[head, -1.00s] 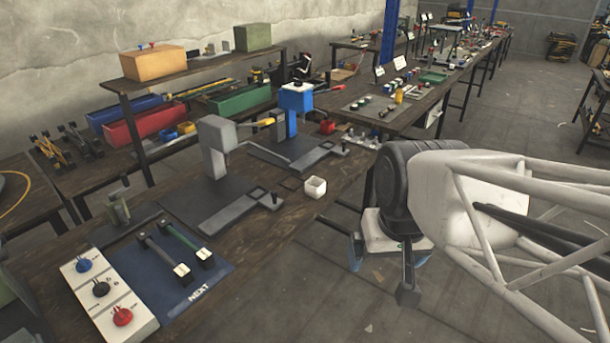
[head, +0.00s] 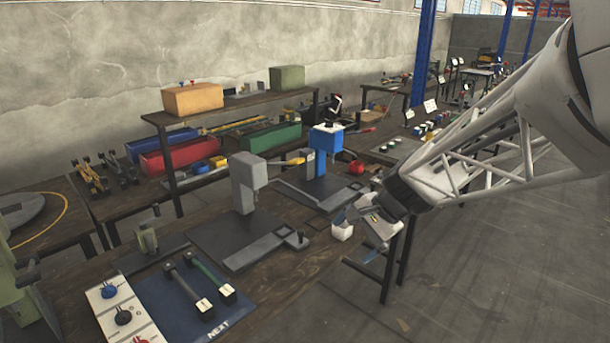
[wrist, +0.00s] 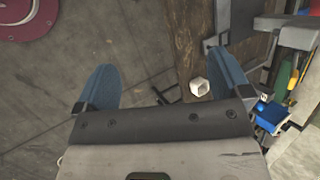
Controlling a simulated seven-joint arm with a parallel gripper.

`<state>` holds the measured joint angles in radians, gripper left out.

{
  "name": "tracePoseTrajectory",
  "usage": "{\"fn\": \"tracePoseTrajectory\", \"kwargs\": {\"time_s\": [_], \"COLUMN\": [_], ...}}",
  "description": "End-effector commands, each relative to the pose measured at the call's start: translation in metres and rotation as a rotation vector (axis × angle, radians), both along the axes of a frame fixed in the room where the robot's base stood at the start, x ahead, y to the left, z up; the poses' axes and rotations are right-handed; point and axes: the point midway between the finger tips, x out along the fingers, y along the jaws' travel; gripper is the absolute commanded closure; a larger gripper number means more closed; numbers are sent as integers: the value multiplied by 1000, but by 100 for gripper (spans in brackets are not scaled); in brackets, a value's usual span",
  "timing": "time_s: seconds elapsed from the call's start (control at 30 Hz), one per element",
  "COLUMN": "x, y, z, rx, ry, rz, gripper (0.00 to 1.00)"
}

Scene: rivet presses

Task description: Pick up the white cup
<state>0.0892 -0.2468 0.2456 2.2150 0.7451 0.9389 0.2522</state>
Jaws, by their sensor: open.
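The white cup (head: 343,231) stands on the wooden workbench near its right edge. In the head view my gripper (head: 362,232) hangs beside the bench edge, close to the cup. Whether it touches the cup is unclear there.
A grey press (head: 247,180) and a blue press (head: 325,150) stand behind the cup. A blue mat (head: 190,303) with two levers and a white panel (head: 125,310) with knobs lie at the near left. Open floor (head: 480,270) is at the right of the bench.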

Motion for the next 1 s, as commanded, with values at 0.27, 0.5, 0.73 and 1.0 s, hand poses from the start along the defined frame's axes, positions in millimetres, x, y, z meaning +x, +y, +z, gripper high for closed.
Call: {"fn": "tracePoseTrajectory", "kwargs": {"time_s": [0.27, 0.5, 0.73, 1.0], "x": [74, 137, 195, 259], "y": [-1, -8, -21, -44], "z": [-27, -56, -91, -142], "rx": [185, 341, 488, 658], "ry": [95, 175, 253, 341], "rz": [-211, -397, -578, -795], "gripper": [4, 4, 4, 4]}}
